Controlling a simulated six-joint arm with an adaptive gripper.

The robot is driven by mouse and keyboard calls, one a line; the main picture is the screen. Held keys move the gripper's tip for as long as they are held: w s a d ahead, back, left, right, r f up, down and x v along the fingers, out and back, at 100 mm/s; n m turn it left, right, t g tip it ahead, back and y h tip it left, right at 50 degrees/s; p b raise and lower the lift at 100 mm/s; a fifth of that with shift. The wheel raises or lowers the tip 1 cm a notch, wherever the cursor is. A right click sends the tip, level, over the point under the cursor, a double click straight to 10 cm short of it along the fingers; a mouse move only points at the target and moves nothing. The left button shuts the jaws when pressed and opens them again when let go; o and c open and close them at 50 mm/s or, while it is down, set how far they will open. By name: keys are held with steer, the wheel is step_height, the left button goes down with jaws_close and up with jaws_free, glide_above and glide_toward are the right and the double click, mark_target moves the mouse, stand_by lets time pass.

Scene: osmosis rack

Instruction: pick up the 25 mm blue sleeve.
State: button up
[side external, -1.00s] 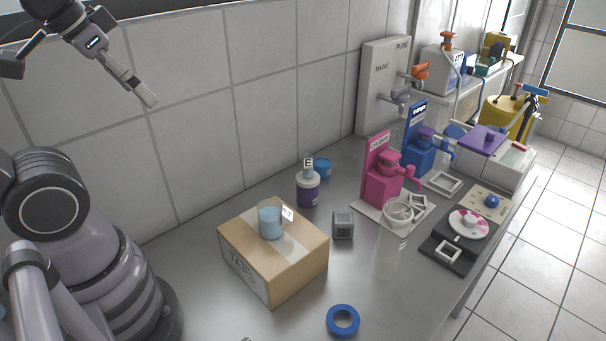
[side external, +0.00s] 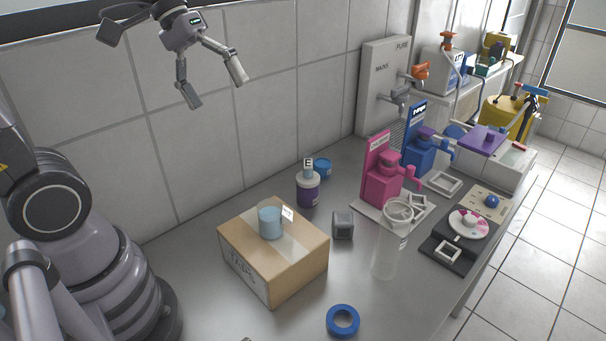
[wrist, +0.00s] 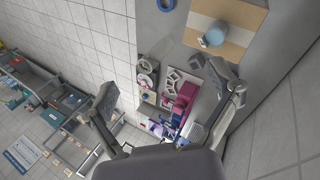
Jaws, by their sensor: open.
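A blue ring (side external: 343,320), the thing most like a blue sleeve, lies flat on the bench at the front. Its size cannot be read. It also shows at the top edge of the wrist view (wrist: 166,4). My gripper (side external: 215,88) is open and empty, high near the tiled wall and well above the bench, far from the ring. In the wrist view its two fingers (wrist: 165,85) stand wide apart with nothing between them. A smaller blue round item (side external: 322,169) sits behind the purple-labelled bottle; I cannot tell what it is.
A cardboard box (side external: 240,257) bears a light-blue cup (side external: 270,222). Around it are a purple-labelled bottle (side external: 308,190), a small grey block (side external: 343,225) and a clear cylinder (side external: 386,257). Pink (side external: 381,180) and blue (side external: 421,150) stands are farther right. The bench near the ring is clear.

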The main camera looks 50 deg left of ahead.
steer(key=w+d+f+n+h, duration=0.25)
steer(key=w+n+h, duration=0.35)
steer(key=w, duration=0.7)
steer(key=n+t+y, duration=0.7)
steer(key=n+t, duration=0.9)
steer(key=n, duration=0.7)
glide_above(315, 166)
steer(key=d+v, duration=0.1)
steer(key=v, duration=0.1)
step_height(315, 166, down, 29)
steer(key=a, duration=0.1)
step_height(315, 166, down, 5)
steer(key=shift+s+f, duration=0.1)
steer(key=shift+s, duration=0.1)
steer(key=shift+f, duration=0.6)
steer(key=x, duration=0.5)
steer(key=shift+f, duration=0.35)
steer(key=shift+a, duration=0.1)
steer(key=shift+c, duration=0.3)
